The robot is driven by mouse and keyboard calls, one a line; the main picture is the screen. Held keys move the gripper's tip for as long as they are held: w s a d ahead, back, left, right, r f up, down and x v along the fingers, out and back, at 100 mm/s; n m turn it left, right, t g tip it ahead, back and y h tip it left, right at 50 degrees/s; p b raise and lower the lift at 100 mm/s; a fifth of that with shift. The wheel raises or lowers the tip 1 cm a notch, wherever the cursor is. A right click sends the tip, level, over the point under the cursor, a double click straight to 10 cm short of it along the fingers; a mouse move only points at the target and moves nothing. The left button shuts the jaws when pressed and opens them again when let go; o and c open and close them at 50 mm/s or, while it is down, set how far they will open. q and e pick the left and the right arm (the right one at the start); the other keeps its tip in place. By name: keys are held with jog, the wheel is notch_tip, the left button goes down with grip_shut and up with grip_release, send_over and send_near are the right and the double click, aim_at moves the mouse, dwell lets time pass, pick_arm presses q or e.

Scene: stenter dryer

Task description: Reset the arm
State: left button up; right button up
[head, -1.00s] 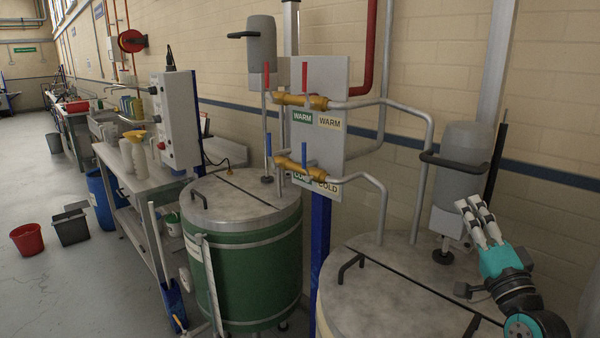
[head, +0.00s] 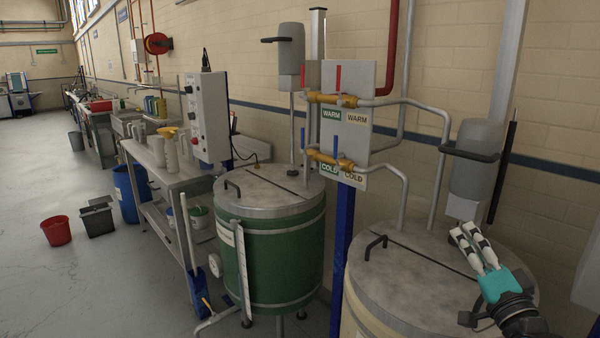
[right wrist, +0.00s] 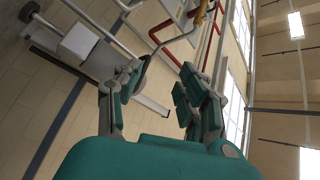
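My right gripper (head: 472,245) is at the lower right of the head view, raised in front of the lid of the cream vat (head: 415,275). Its white-tipped fingers point up and to the left. In the right wrist view the two fingers of the right gripper (right wrist: 160,85) stand apart with nothing between them. Pipes and the wall show beyond them. My left gripper is in neither view.
A green vat (head: 270,260) with a metal lid stands at the centre. Valves on a panel (head: 345,130) carry WARM and COLD labels. A metal table (head: 180,178) holds bottles. A red bucket (head: 56,231) and a grey bin (head: 97,220) stand on the floor.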

jog(key=s+a+f+n+g, duration=0.2)
jog(key=s+a+f+g, duration=0.15)
jog(key=f, duration=0.45)
jog(key=s+a+f+n+g, duration=0.2)
jog(key=s+f+n, duration=0.15)
jog(key=f, duration=0.35)
jog(key=s+a+f+n+g, duration=0.2)
jog(key=s+a+f+g, duration=0.15)
jog(key=f, duration=0.45)
jog(key=s+a+f+n+g, duration=0.1)
jog(key=s+f+n+g, duration=0.2)
jog(key=s, duration=0.5)
jog(key=s+a+f+n+g+h, duration=0.1)
jog(key=s+f+g, duration=0.2)
jog(key=s+f, duration=0.3)
jog(key=s+a+f+n+g, duration=0.1)
jog(key=s+f+g, duration=0.15)
jog(key=s, duration=0.65)
notch_tip(320, 180, down, 25)
jog(key=g, duration=0.1)
jog(key=s+d+f+g, duration=0.1)
jog(key=s+d+f, duration=0.2)
jog(key=s+f, duration=1.4)
jog(key=shift+s+d+f+n, duration=0.15)
jog(key=shift+s+d+n, duration=0.1)
jog(key=shift+n, duration=0.1)
